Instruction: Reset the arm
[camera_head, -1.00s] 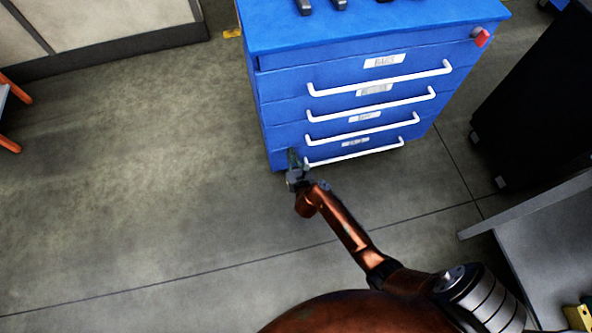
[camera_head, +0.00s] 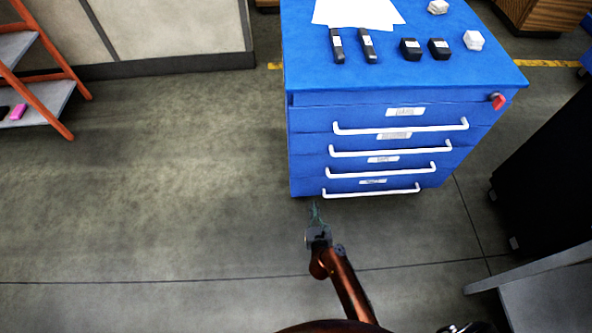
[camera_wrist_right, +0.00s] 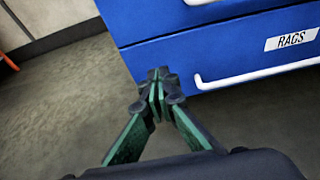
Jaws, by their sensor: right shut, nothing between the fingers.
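My right gripper (camera_head: 316,212) is in front of the lower left corner of a blue drawer cabinet (camera_head: 305,150) in the head view. Its arm comes up from the bottom of the picture. In the right wrist view the two green fingers of the right gripper (camera_wrist_right: 158,85) meet at their dark tips, with nothing between them. Behind the tips are the cabinet's blue drawer fronts (camera_wrist_right: 160,60), one labelled RAGS. I cannot tell from these views how far the fingertips are from the cabinet, but no drawer is held. My left gripper is in neither view.
All the cabinet's drawers look closed, with white handles (camera_head: 400,128). Black tools, white pieces and paper (camera_head: 360,12) lie on top. An orange ladder (camera_head: 40,75) stands left, a dark cabinet (camera_head: 550,165) right, and a grey table (camera_head: 550,290) lower right. Floor left of the arm is clear.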

